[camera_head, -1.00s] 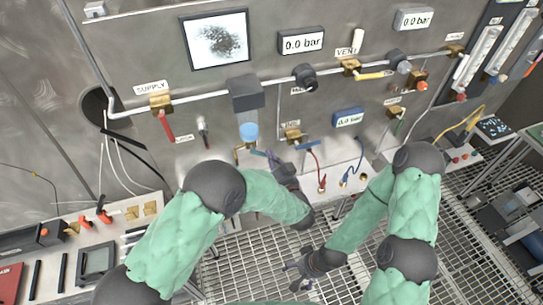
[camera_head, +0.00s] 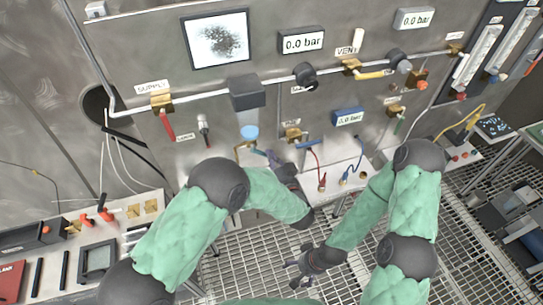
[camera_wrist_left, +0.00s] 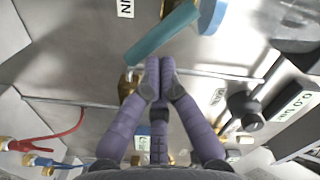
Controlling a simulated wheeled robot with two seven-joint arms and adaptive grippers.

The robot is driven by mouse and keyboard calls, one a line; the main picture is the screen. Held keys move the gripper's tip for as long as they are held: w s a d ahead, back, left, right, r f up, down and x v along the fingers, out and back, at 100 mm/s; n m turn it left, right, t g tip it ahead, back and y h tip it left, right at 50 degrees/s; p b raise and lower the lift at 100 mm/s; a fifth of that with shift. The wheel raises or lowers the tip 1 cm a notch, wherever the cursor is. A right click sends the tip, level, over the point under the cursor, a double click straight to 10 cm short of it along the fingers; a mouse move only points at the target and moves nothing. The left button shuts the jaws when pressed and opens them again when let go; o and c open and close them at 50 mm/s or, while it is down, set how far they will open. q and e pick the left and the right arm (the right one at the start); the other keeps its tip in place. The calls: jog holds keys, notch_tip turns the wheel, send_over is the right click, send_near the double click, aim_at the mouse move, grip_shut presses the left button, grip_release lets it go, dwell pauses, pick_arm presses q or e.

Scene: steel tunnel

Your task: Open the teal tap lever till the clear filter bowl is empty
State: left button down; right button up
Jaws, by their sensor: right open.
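The clear filter bowl hangs below a dark grey block, with light blue (camera_head: 249,131) showing in it. In the left wrist view a blue disc (camera_wrist_left: 212,14) shows at the top edge. The teal tap lever (camera_wrist_left: 161,36) lies slanted there, just beyond my left fingertips; a little of it shows under the bowl in the head view (camera_head: 258,152). My left gripper (camera_wrist_left: 159,68) has its purple fingertips together, close to the lever's lower left end; I cannot tell whether they touch it. My right gripper (camera_head: 300,268) is open and empty, low over the grating.
The steel panel carries a red supply lever (camera_head: 167,124), a blue lever (camera_head: 311,143), a yellow vent lever (camera_head: 374,75) and gauges reading 0.0 bar (camera_head: 303,42). Red and blue hoses hang right of my left gripper. A bench (camera_head: 60,262) with tools stands at lower left.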

pick_arm(q)
jog(key=shift+w+a+m, duration=0.1)
jog(key=shift+a+m, duration=0.05)
jog(key=shift+m, duration=0.45)
pick_arm(e)
jog(key=shift+r, duration=0.3)
dwell(0.8)
pick_arm(q)
jog(key=shift+r+p, duration=0.1)
jog(key=shift+p, duration=0.25)
pick_arm(e)
jog(key=shift+r, duration=0.1)
